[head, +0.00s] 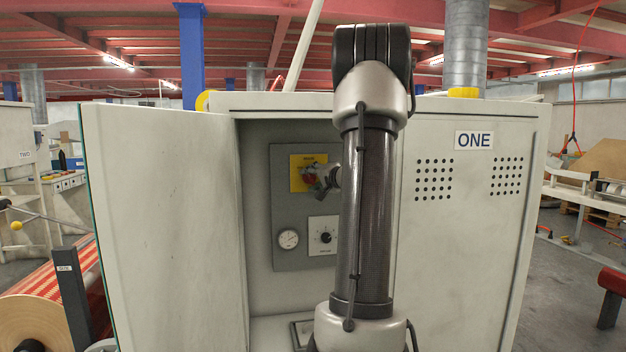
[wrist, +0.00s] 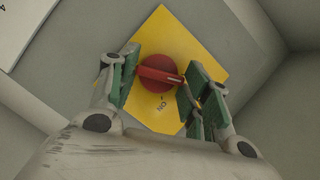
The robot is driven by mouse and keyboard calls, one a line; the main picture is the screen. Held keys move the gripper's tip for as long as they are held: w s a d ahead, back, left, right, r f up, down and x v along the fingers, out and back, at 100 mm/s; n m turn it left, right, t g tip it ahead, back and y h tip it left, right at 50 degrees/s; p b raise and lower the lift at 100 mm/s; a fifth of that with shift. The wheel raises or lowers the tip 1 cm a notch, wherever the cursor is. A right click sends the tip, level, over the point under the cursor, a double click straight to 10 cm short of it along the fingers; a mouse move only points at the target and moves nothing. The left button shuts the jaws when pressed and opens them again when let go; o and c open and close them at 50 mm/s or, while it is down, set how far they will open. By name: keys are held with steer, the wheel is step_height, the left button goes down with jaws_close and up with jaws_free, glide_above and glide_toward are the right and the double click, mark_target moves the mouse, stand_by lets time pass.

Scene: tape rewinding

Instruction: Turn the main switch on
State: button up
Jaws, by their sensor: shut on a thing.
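The main switch is a red rotary knob (head: 309,176) on a yellow plate (head: 296,160), near the top of the grey panel inside the open cabinet. My gripper (head: 318,184) reaches it from the right in the head view. In the wrist view the red knob (wrist: 166,60) has a raised handle lying almost crosswise between the green finger pads of my gripper (wrist: 158,84). The gripper is shut on this handle, with a pad at each end. The word ON shows on the yellow plate (wrist: 205,62), below the knob. My arm hides part of the panel.
The cabinet door (head: 165,200) stands open at the left. A round gauge (head: 288,239) and a black dial (head: 325,237) sit lower on the panel. The cabinet front marked ONE (head: 470,240) is at the right. The cabinet's inner walls surround the panel closely.

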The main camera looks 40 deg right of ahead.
steer(key=m+t, duration=0.1)
steer(key=m, duration=0.1)
steer(key=m+t, duration=0.1)
steer(key=m, duration=0.3)
steer(key=shift+f+t, duration=0.35)
steer(key=shift+t, duration=0.05)
steer(key=m+h, duration=0.1)
steer(key=m, duration=0.2)
steer(key=m+t+h, duration=0.1)
steer(key=m, duration=0.2)
steer(key=shift+f+m+t, duration=0.1)
steer(key=shift+m+t, duration=0.2)
steer(key=shift+m, duration=0.1)
steer(key=o, duration=1)
steer(key=shift+s+a, duration=0.1)
steer(key=v, duration=1.1)
steer(key=shift+s+a+f, duration=0.1)
steer(key=shift+s+f, duration=0.05)
steer(key=shift+s, duration=0.2)
